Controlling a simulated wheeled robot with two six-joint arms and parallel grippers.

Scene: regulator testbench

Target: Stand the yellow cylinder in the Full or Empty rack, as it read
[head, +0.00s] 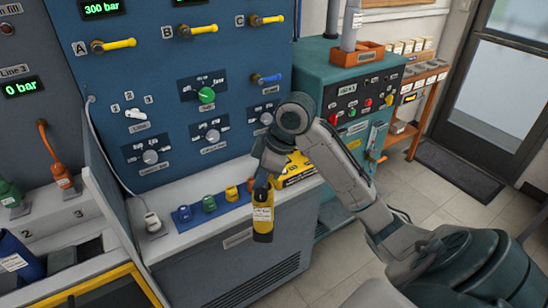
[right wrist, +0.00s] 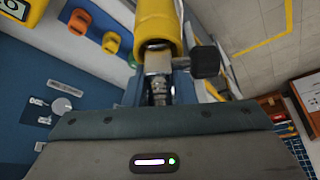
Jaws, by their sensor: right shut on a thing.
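The yellow cylinder (head: 263,214) hangs roughly upright in my right gripper (head: 266,178), in front of the blue bench's lower edge and clear of the floor. It has a white label and a dark lower end. In the right wrist view the yellow cylinder (right wrist: 158,25) shows its shoulder, metal valve and black knob (right wrist: 206,62). My right gripper is shut on it near the valve; the fingertips are mostly hidden. My left gripper is not in view. I cannot make out a rack marked Full or Empty.
The blue panel (head: 180,70) has yellow levers A, B, C and a 300 bar display (head: 101,7); another display (head: 25,87) reads 0 bar. Coloured fittings (head: 209,204) line the ledge.

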